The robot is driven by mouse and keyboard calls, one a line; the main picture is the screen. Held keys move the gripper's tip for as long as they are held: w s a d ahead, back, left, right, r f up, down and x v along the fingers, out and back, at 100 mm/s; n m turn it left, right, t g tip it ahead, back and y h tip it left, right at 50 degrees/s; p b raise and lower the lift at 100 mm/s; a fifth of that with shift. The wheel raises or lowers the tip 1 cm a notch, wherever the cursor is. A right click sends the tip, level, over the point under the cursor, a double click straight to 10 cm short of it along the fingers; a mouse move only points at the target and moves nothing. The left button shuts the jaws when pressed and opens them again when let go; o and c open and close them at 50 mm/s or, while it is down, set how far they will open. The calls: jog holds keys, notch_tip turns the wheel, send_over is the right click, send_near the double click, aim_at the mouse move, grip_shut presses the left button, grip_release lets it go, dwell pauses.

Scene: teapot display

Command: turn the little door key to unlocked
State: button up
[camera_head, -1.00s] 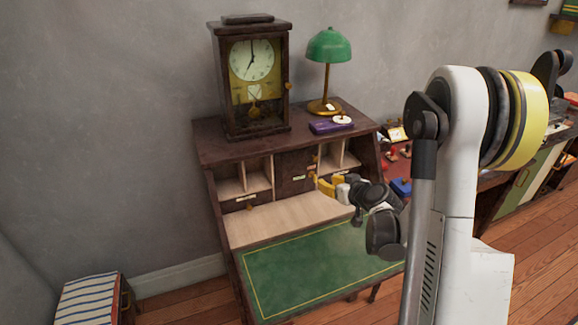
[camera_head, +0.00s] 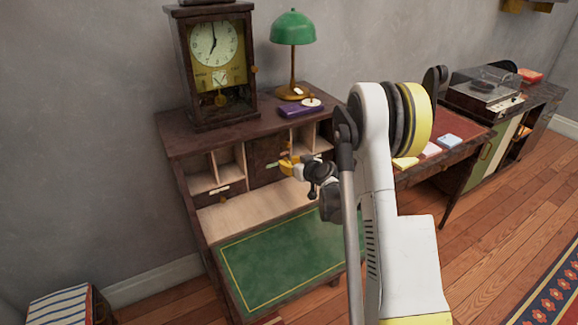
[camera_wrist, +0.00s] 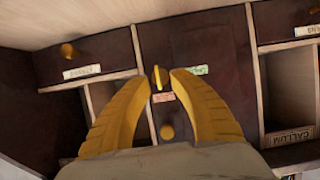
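In the wrist view a small brass key (camera_wrist: 157,77) stands out from a dark wooden door (camera_wrist: 210,45) in the desk's compartments; its flat bow appears nearly upright in the picture. My gripper (camera_wrist: 161,80) has its two yellow fingers apart, one on each side of the key. I see no contact, and the depth between fingertips and key is hard to judge. A green label (camera_wrist: 197,70) is on the door beside the right fingertip. In the head view my gripper (camera_head: 288,165) is at the small dark door (camera_head: 263,168); the key cannot be made out there.
A drawer knob (camera_wrist: 167,131) and a pinkish label (camera_wrist: 163,97) lie close to the key. Open pigeonholes flank the door. A clock (camera_head: 216,65), a green lamp (camera_head: 292,28) and a purple box (camera_head: 300,109) stand on top. The green writing surface (camera_head: 285,260) is clear.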

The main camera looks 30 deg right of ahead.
grip_shut()
dwell(0.4)
jog(key=shift+d+m+y, duration=0.25)
jog(key=shift+m+y, duration=0.65)
jog(key=shift+m, duration=0.3)
jog(key=m+y, duration=0.2)
jog(key=m, duration=0.1)
jog(key=shift+d+f, duration=0.15)
jog(key=shift+d, duration=0.05)
jog(key=m+y, duration=0.1)
jog(key=m+t, duration=0.1)
jog(key=m, duration=0.1)
jog(key=shift+d+f+y, duration=0.1)
jog(key=shift+f+y, duration=0.1)
jog(key=shift+y, duration=0.2)
jog(key=m, duration=0.1)
jog(key=m+t+y, duration=0.1)
jog(key=m, duration=0.3)
jog(key=shift+f+t+y, duration=0.25)
jog(key=shift+t+y, duration=0.05)
jog(key=shift+t, duration=0.1)
